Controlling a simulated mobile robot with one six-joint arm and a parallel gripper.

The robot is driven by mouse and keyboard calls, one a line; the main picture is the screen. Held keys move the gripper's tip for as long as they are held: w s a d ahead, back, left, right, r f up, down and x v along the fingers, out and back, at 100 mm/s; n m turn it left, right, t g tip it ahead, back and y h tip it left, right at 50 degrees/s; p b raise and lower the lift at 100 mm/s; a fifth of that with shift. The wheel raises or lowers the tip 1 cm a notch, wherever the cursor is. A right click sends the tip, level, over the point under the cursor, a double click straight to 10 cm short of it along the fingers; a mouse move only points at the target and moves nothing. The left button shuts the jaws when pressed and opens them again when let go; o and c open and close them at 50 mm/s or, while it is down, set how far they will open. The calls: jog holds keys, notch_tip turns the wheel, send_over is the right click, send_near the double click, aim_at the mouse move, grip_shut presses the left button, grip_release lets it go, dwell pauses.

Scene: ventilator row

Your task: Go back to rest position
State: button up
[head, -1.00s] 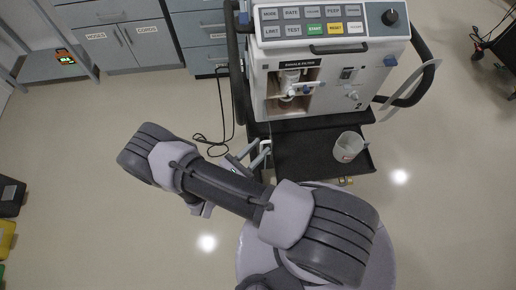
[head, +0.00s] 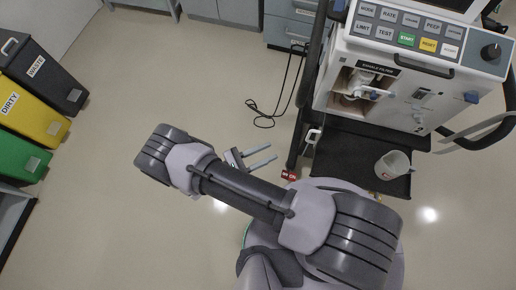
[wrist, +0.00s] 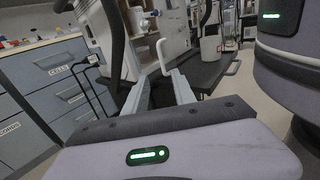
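My gripper (head: 260,160) is in the middle of the head view, to the left of the ventilator cart and above the floor. Its two thin fingers point right toward the cart and stand apart with nothing between them. In the wrist view my gripper (wrist: 168,75) also shows with its two fingers apart and empty. The ventilator (head: 432,85) stands at the upper right of the head view on its dark cart base. My arm is folded across the lower middle.
A white cup (head: 393,165) stands on the dark cart shelf (head: 345,160). A black cable (head: 285,95) hangs down to the floor. Waste (head: 45,75), yellow (head: 35,112) and green (head: 20,150) bins stand at the left. Grey drawers (head: 290,30) line the back. Floor between is clear.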

jog(key=v, duration=0.3)
dwell(0.4)
